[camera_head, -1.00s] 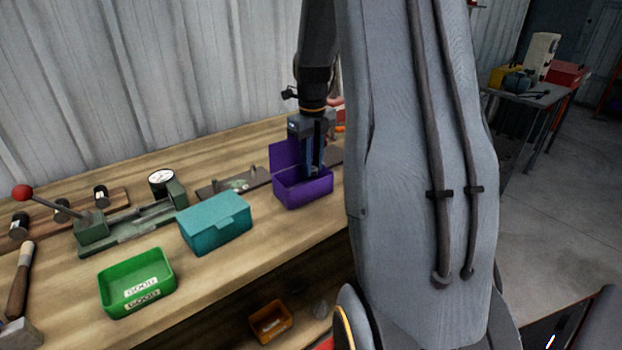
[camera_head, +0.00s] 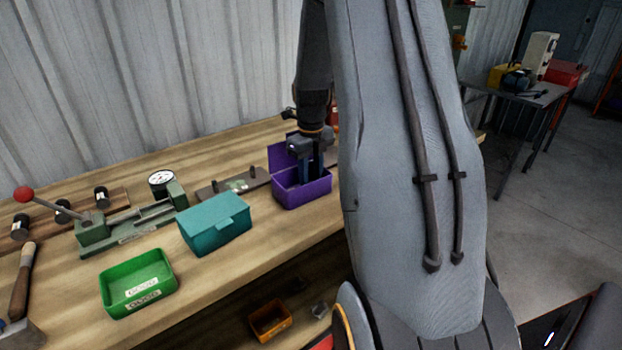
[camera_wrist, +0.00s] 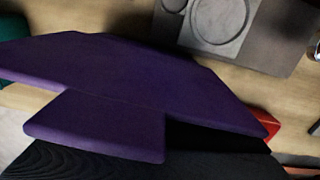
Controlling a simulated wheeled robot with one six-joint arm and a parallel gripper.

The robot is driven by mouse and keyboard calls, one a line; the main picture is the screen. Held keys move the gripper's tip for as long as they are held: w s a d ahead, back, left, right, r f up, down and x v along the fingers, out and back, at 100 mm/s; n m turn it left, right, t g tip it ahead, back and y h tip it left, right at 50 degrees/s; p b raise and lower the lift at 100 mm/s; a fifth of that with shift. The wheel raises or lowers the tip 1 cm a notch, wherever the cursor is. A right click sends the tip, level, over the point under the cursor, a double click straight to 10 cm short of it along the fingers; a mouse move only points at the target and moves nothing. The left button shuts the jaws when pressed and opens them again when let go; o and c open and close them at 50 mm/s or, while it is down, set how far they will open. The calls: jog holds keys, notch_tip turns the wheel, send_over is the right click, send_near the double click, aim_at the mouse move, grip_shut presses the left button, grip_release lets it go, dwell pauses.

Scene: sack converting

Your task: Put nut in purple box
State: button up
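The purple box (camera_head: 303,193) stands on the workbench with its lid (camera_head: 283,152) raised at the back. My gripper (camera_head: 309,178) points down into the box, and its fingertips are hidden behind the front wall. Whether it is open or shut, or holds anything, does not show. In the wrist view the purple lid (camera_wrist: 125,80) fills much of the picture. I cannot make out a nut in the box or at my gripper. A small grey piece (camera_head: 320,310) lies on the shelf below, too small to identify.
A closed teal box (camera_head: 214,224) stands left of the purple box. A green tray (camera_head: 138,284) is at the front left, with a green lever fixture (camera_head: 130,228) behind it. An orange bin (camera_head: 270,320) sits below the bench. Bare wood lies between them.

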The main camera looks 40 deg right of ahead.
notch_tip(320, 180, up, 11)
jog(key=b, duration=0.2)
jog(key=s+a+f+n, duration=0.2)
jog(key=s+a+n, duration=0.1)
jog(key=a+n, duration=0.3)
jog(key=s+a+f+n, duration=0.2)
jog(key=s+a+n, duration=0.2)
jog(key=a+n, duration=0.3)
jog(key=s+a+f+n, duration=0.2)
jog(key=s+a+n, duration=0.2)
jog(key=a+n, duration=0.3)
jog(key=shift+a+f+n, duration=0.1)
jog(key=shift+f+n, duration=0.05)
jog(key=shift+n, duration=2.75)
jog(key=s+a+f+n, duration=0.2)
jog(key=s+a+n, duration=0.2)
jog(key=n, duration=0.5)
jog(key=shift+s+a+f+t, duration=0.2)
jog(key=shift+s+f+t, duration=0.1)
jog(key=shift+s, duration=0.85)
